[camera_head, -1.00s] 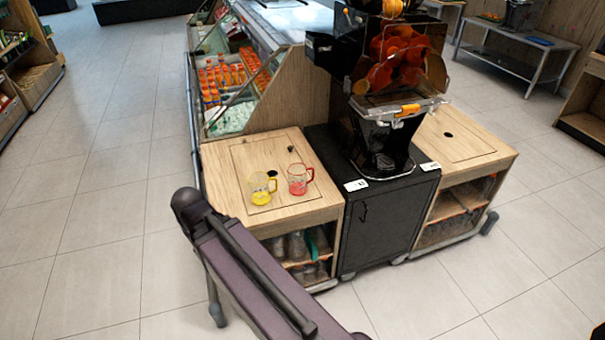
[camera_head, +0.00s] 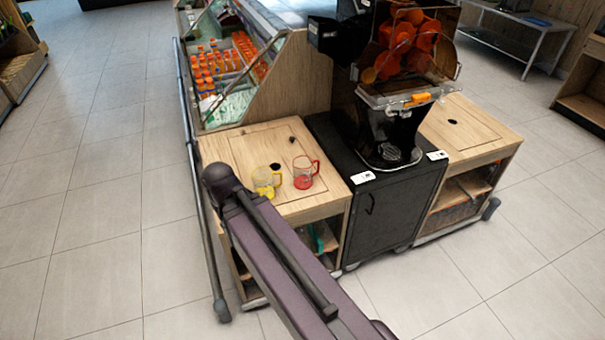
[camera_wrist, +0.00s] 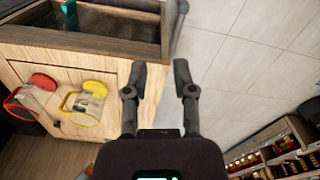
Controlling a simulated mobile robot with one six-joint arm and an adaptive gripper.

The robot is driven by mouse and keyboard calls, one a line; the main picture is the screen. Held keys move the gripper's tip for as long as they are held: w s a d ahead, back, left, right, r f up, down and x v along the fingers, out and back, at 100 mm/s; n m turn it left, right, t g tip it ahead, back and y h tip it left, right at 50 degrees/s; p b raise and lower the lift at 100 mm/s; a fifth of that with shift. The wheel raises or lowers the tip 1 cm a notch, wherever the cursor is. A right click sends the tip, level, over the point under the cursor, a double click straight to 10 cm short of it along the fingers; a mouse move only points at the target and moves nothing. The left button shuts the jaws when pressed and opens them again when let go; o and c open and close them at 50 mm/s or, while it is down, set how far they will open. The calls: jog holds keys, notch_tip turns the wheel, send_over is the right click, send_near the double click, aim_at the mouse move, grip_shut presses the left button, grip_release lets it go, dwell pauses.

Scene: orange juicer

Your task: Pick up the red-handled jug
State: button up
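The red-handled jug (camera_head: 304,173) stands on the wooden counter top (camera_head: 240,150), with its handle toward the right in the head view. A yellow-handled jug (camera_head: 264,181) stands just to its left. In the wrist view the red-handled jug (camera_wrist: 30,100) is at the far left, partly cut off by the frame edge, and the yellow-handled jug (camera_wrist: 84,103) is nearer my gripper. My gripper (camera_wrist: 160,72) is open and empty in the wrist view, to the right of both jugs and apart from them. The head view shows my arm but not the fingers.
A black orange juicer (camera_head: 385,100) stands on a dark cabinet (camera_head: 380,205) right of the jugs. A display case with bottles (camera_head: 215,65) stands behind the counter. Open tiled floor (camera_head: 110,200) lies to the left.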

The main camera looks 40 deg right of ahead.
jog(key=d, duration=0.1)
jog(key=n+t+y+b, duration=0.1)
jog(key=t+y+b, duration=0.2)
jog(key=t+b, duration=0.95)
send_near(307, 172)
jog(key=w+a+g+b, duration=0.2)
jog(key=a+b, duration=0.1)
jog(key=a, duration=0.3)
jog(key=s+d+t+h+b, duration=0.2)
jog(key=s+d+t+b, duration=0.1)
jog(key=d, duration=0.9)
jog(key=shift+s+f, duration=0.15)
jog(key=shift+f, duration=0.05)
jog(key=b+x, duration=0.3)
jog(key=x, duration=0.5)
jog(key=shift+w+f+m, duration=0.15)
jog(key=shift+w+m, duration=0.15)
